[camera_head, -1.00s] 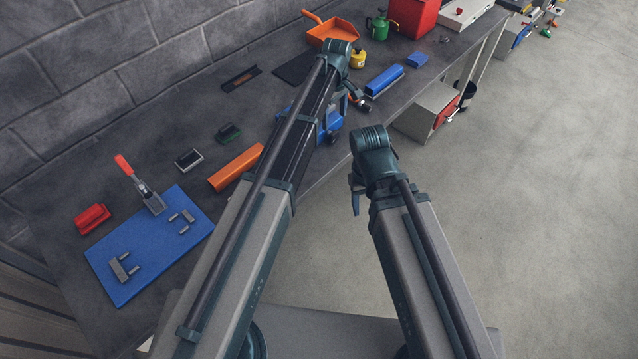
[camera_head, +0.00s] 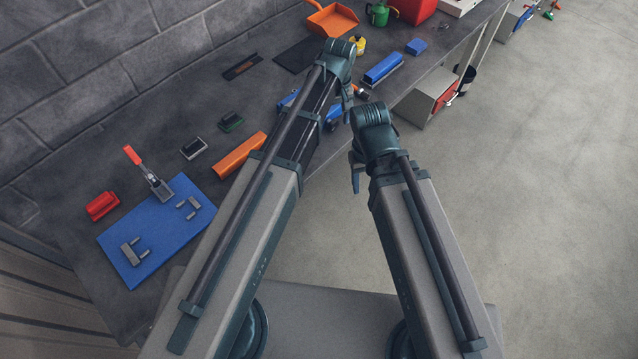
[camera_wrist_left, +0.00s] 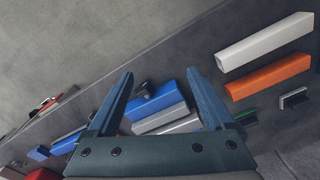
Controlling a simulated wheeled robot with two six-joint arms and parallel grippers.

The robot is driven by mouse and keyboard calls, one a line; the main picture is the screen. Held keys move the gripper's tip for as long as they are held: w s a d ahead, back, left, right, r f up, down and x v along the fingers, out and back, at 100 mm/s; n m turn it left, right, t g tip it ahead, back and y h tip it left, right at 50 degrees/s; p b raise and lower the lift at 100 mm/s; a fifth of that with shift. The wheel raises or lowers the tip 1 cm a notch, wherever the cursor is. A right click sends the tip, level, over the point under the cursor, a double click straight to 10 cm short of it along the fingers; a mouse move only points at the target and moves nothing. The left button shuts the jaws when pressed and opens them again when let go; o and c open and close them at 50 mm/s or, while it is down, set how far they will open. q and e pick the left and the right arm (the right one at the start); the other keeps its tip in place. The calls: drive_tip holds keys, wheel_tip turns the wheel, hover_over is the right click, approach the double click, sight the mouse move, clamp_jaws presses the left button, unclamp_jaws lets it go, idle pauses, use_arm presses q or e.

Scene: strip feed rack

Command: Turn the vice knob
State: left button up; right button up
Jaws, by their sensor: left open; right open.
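The blue vice (camera_head: 334,114) stands on the bench, mostly hidden behind my left arm in the head view. In the left wrist view the blue and grey vice (camera_wrist_left: 160,103) lies between and beyond my fingers, with a dark knob (camera_wrist_left: 143,88) at its upper side. My left gripper (camera_head: 350,97) is open and empty above the bench edge near the vice. Its two fingers (camera_wrist_left: 160,78) frame the vice in the wrist view without visible contact. My right gripper (camera_head: 355,181) is open and empty over the floor, off the bench.
An orange bar (camera_head: 238,156), a blue board (camera_head: 158,222) with a red-handled clamp (camera_head: 150,174) and a red block (camera_head: 102,206) lie along the bench. A blue bar (camera_head: 383,69) lies beyond the vice. The floor (camera_head: 530,200) at right is clear.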

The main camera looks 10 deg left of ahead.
use_arm(q)
drive_tip(key=s+a+f+m+b, duration=0.1)
drive_tip(key=s+m, duration=0.3)
drive_tip(key=s, duration=0.5)
drive_tip(key=s+f+m+b, duration=0.2)
drive_tip(key=s+m, duration=0.3)
drive_tip(key=s, duration=0.5)
drive_tip(key=shift+s+a+y, duration=0.15)
drive_tip(key=shift+a+y, duration=0.2)
drive_tip(key=shift+y, duration=0.05)
drive_tip(key=shift+d+f+m, duration=0.1)
drive_tip(key=shift+m, duration=0.2)
